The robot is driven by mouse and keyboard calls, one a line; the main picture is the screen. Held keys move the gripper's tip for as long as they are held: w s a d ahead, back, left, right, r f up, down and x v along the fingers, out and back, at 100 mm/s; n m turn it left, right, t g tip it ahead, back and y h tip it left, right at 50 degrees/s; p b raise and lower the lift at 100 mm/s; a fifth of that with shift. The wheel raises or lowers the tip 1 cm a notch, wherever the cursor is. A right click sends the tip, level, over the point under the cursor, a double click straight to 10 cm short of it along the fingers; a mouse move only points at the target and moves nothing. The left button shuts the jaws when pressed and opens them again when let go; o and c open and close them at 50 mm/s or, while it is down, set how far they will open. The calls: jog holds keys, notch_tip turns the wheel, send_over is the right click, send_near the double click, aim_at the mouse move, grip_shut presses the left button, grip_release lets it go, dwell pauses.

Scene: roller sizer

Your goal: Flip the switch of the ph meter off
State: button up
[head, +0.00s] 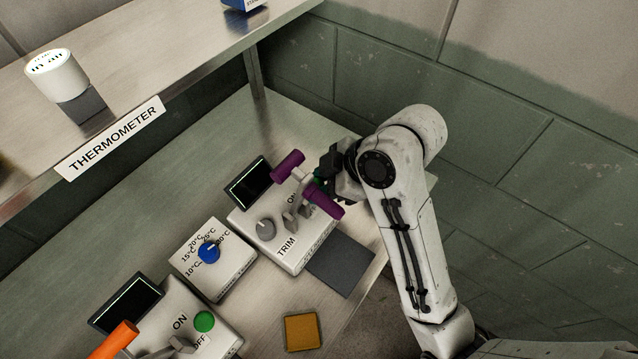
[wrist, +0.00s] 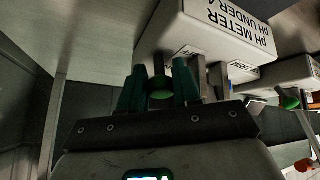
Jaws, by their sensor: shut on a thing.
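The pH meter (head: 262,236) is a white box with a grey TRIM knob, a dark screen and an ON label. Its name panel (wrist: 232,30) shows in the wrist view. Its switch stands on grey brackets, with a pale arm and purple grip pieces (head: 326,202). My gripper (head: 318,180) is at this switch, beside the purple pieces. In the wrist view its green fingers (wrist: 159,92) are closed around a dark round part, which I take to be the switch handle. The fingers partly hide the contact, and I cannot read an OFF label here.
A white box with a blue dial (head: 208,252) stands to the left. A THERMOMETER shelf (head: 190,75) overhangs the back. An orange-brown square (head: 300,332) lies in front.

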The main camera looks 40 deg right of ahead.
jog(key=o, duration=1)
jog(key=shift+c, duration=0.2)
jog(key=p+v, duration=0.8)
jog(key=v, duration=0.2)
jog(key=shift+s+r, duration=0.15)
jog(key=shift+r, duration=0.15)
jog(key=shift+s+d, duration=0.1)
jog(key=shift+d, duration=0.1)
